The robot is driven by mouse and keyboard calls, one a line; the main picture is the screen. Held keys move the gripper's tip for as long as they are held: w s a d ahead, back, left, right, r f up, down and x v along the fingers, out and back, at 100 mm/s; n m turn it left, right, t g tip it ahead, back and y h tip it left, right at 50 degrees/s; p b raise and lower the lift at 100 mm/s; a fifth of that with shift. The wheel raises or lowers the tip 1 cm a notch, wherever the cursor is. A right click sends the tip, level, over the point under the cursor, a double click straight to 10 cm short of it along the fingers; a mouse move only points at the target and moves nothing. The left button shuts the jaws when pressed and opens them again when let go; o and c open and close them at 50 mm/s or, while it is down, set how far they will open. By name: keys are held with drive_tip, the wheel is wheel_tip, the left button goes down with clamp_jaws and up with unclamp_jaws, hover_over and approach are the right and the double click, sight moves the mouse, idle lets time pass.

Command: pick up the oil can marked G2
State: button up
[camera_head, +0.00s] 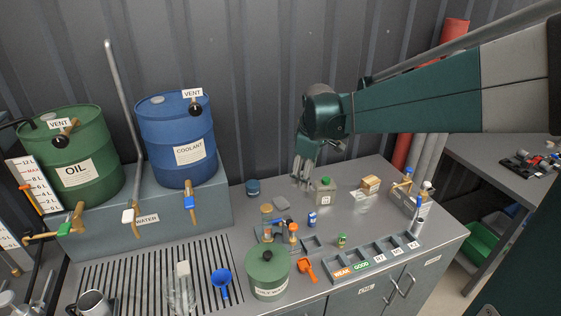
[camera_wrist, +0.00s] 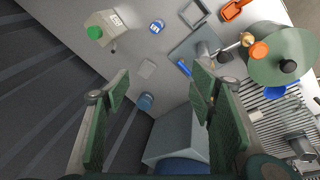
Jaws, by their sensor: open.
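A beige, box-shaped can (camera_head: 326,196) with a green cap stands on the grey bench in the head view, right of and below my gripper (camera_head: 304,176). In the wrist view the can (camera_wrist: 113,29) is at the upper left. Its label there seems to start with G; I cannot read the second character surely. My gripper (camera_wrist: 160,92) is open with nothing between its fingers. It points down above the bench, apart from the can, which lies outside the finger gap.
A wooden-coloured block (camera_head: 371,184) stands right of the can, and a small blue tin (camera_head: 312,218) in front. A compartment tray (camera_head: 345,266), an orange scoop (camera_head: 306,270) and a green drum (camera_head: 268,274) are nearer the front. The blue coolant barrel (camera_head: 176,140) is left.

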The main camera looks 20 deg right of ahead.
sight(326, 178)
drive_tip(key=w+d+f+n+g, duration=0.1)
drive_tip(key=w+d+f+n, duration=0.1)
drive_tip(key=w+d+f, duration=0.3)
drive_tip(key=w+d+f+n+g+p, duration=0.1)
drive_tip(key=w+d+f+n, duration=0.1)
drive_tip(key=w+d+f, duration=0.3)
drive_tip(key=w+d+f+n+g+p, duration=0.1)
drive_tip(key=w+d+f+n, duration=0.2)
drive_tip(key=w+d+f, duration=0.3)
drive_tip(key=shift+d+f+y, duration=0.3)
drive_tip(key=shift+d+f, duration=0.4)
drive_tip(key=shift+f, duration=0.2)
drive_tip(key=shift+w+d+f, duration=0.15)
drive_tip(key=shift+d+f, duration=0.2)
drive_tip(key=shift+f, duration=0.25)
drive_tip(key=shift+f, duration=1.25)
drive_tip(key=shift+f, duration=0.1)
drive_tip(key=shift+f, duration=2.55)
drive_tip(key=c, duration=1)
